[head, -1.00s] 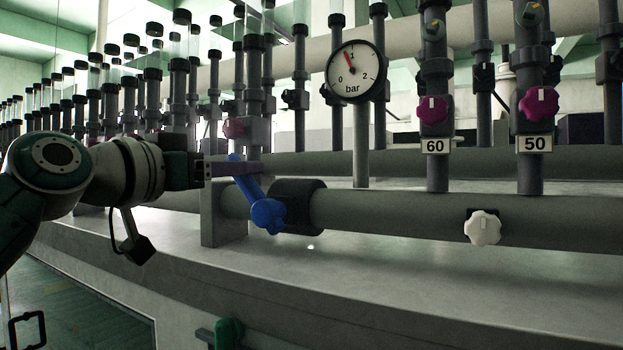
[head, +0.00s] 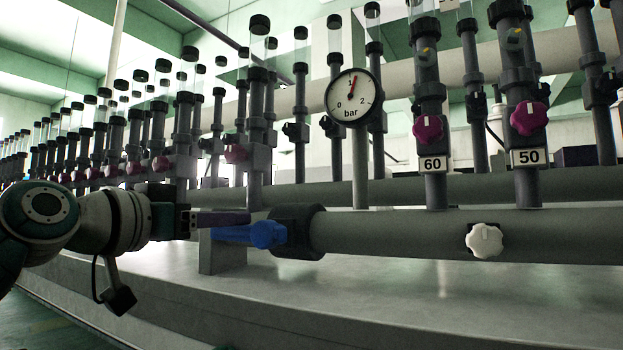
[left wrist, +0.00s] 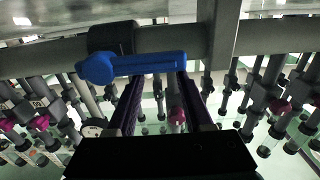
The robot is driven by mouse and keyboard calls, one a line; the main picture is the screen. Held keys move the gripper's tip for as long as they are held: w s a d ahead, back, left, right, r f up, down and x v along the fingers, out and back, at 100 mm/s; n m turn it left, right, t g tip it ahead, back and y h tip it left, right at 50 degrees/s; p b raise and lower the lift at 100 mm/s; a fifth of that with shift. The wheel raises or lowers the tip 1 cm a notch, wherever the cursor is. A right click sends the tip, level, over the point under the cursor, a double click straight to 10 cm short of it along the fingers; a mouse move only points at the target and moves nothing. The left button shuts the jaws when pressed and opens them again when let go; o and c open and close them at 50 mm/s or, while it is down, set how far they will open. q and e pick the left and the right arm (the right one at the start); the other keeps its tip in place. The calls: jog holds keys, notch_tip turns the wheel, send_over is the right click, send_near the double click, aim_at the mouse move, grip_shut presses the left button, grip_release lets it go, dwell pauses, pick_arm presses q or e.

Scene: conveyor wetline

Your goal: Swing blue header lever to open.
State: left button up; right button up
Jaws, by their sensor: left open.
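The blue header lever (head: 238,234) lies roughly level along the grey header pipe, its arm pointing left from its round hub beside a black collar (head: 298,231). My left gripper (head: 222,218) comes in from the left, its dark fingers at the lever's upper edge in the head view. In the left wrist view the lever (left wrist: 145,64) crosses just beyond the tips of the two parted fingers (left wrist: 158,82). Nothing is held between them. I cannot tell whether a finger touches the lever. My right gripper is not in view.
A round bar gauge (head: 352,97) stands behind the pipe, its needle near 1. A white knob (head: 484,240) sits on the pipe to the right. Purple knobs with plates 60 (head: 433,164) and 50 (head: 528,157) are above. A grey bracket (head: 222,255) supports the pipe near my gripper.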

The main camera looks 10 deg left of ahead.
pick_arm(q)
jog(key=p+v, duration=0.1)
jog(key=v, duration=0.5)
jog(key=shift+s+f, duration=0.3)
jog(key=shift+f, duration=0.05)
